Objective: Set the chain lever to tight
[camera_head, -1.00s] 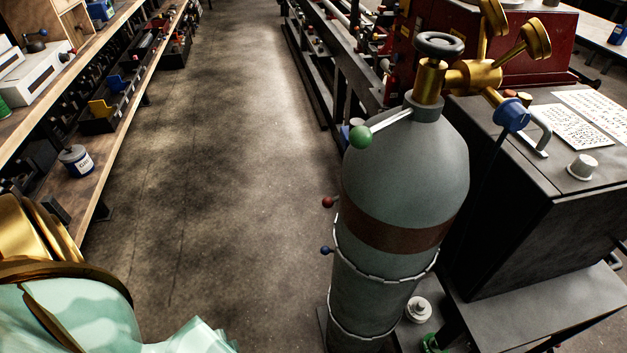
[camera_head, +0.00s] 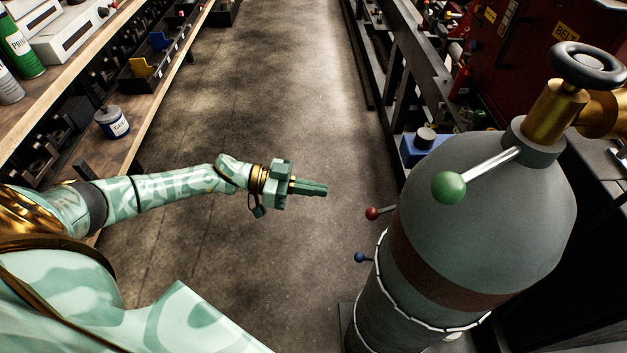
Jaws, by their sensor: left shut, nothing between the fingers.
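A grey gas cylinder (camera_head: 480,205) with a brown band stands at the right, with a chain (camera_head: 413,317) around it. A small lever with a blue knob (camera_head: 360,257) sticks out to the left beside the chain. A lever with a red knob (camera_head: 373,213) sticks out above it. A larger green knob (camera_head: 449,188) on a steel rod sits near the cylinder's top. No label shows which is the chain lever. My left gripper (camera_head: 322,188) is shut and empty, left of the red and blue knobs and apart from them. My right gripper is not in view.
A black handwheel (camera_head: 587,65) and brass valve (camera_head: 553,116) top the cylinder. A workbench (camera_head: 170,95) with bins and cans runs along the left. Dark metal frames and a red machine (camera_head: 530,60) stand behind the cylinder. The floor aisle (camera_head: 270,90) between is clear.

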